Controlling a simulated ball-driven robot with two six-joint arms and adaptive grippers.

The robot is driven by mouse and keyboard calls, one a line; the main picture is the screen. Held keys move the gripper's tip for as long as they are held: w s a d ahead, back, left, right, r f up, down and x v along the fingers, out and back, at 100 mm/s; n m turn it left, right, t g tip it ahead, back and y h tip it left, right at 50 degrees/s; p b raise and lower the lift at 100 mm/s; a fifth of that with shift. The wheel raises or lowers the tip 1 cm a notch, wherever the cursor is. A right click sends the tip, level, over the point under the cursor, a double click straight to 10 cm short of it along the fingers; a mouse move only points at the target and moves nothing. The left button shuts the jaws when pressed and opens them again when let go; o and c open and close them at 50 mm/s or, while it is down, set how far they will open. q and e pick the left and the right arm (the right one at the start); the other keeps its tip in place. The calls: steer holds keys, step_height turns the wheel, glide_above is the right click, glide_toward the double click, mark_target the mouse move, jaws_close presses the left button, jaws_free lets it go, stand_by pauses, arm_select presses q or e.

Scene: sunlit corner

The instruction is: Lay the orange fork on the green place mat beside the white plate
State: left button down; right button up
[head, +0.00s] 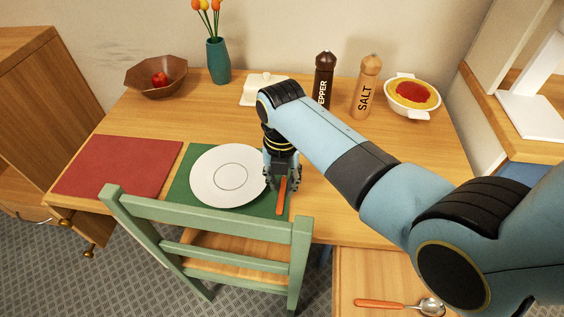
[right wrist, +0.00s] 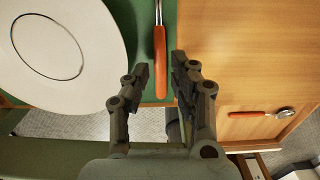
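The orange fork (head: 282,196) lies on the right strip of the green place mat (head: 181,189), beside the white plate (head: 208,180). In the right wrist view, its orange handle (right wrist: 160,62) points toward me and its metal neck runs out at the top; its tines are out of frame. The plate (right wrist: 62,45) is left of it with a gap between. My right gripper (head: 283,187) is low over the mat. Its fingers are spread on either side of the handle, with visible gaps, so it is open and empty. My left gripper is not in view.
The green chair (head: 215,212) stands close in front of the mat. A red mat (head: 118,167) lies to the left. A spoon (head: 380,304) with an orange handle lies in the open drawer. Pepper mill (head: 324,75), salt mill (head: 367,85) and a pie dish (head: 412,97) stand behind.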

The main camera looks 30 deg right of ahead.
mark_target(282, 191)
step_height(282, 191, up, 10)
steer(key=p, duration=0.1)
steer(key=shift+r, duration=0.2)
stand_by(0.4)
